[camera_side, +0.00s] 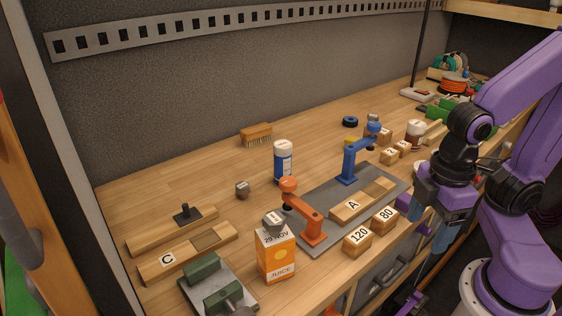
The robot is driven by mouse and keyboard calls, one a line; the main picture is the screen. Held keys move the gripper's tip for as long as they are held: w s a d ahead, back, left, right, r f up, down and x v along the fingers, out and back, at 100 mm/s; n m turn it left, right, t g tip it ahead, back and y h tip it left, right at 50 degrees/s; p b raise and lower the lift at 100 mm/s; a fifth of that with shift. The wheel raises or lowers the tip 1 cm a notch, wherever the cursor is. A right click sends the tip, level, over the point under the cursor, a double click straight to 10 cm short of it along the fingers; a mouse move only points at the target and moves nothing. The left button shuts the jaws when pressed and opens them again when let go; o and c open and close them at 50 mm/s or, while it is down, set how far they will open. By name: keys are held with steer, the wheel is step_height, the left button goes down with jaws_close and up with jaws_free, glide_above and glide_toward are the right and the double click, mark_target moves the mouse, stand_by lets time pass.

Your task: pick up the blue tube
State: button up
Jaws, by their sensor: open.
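The blue tube (283,163) stands upright on the wooden bench, with a white cap on top and a pale label on its side. It is behind the orange hooked arm and left of the blue hooked arm. My gripper (428,217) hangs at the right, near the bench's front edge, fingers pointing down. It is open, with nothing seen between its fingers. It is well apart from the tube, to the right and nearer the camera.
An orange hooked arm (311,222) and a blue hooked arm (350,165) stand on a grey plate (318,245) between tube and gripper. A juice carton (275,254), numbered blocks (357,239) and a green vise (220,297) are in front. A brush (256,134) lies behind.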

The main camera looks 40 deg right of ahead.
steer(key=shift+o, duration=0.2)
steer(key=shift+w, duration=0.1)
steer(key=n+t+h, duration=0.8)
steer(key=n+h, duration=0.3)
steer(key=n, duration=0.2)
glide_toward(281, 154)
steer(key=x, duration=0.9)
steer(key=shift+f, duration=0.1)
steer(key=shift+x, duration=2.9)
steer(key=shift+a+f, duration=0.1)
steer(key=shift+a, duration=0.05)
steer(key=shift+c, duration=0.3)
steer(key=c, duration=1.1)
steer(key=shift+c, duration=0.2)
